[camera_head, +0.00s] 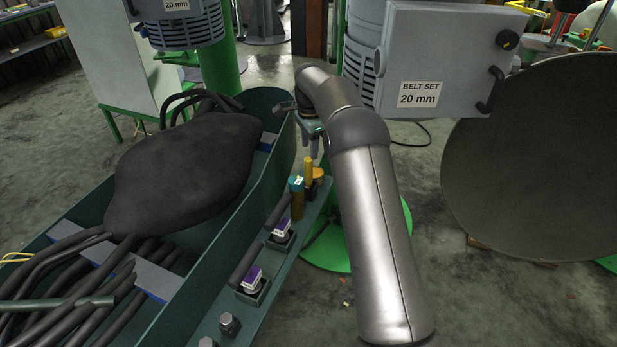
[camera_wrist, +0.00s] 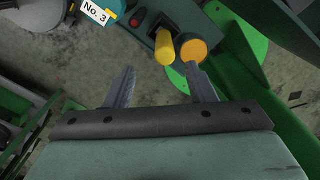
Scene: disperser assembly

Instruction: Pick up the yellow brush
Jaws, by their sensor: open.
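A bright yellow cylinder (camera_head: 308,168), which looks like the yellow brush, stands at the far end of the green bench edge. In the wrist view the yellow cylinder (camera_wrist: 165,48) shows just beyond the gap between my fingertips. My gripper (camera_head: 318,148) is above and close to it, partly hidden by my arm. In the wrist view my gripper (camera_wrist: 160,72) has its two fingers spread apart with nothing between them. I cannot tell the exact gap in depth. The lower end of the cylinder is hidden in the head view.
An orange round-topped piece (camera_wrist: 194,50) is right beside the yellow cylinder. A teal-topped yellow piece (camera_head: 297,198) stands nearer on the same edge.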

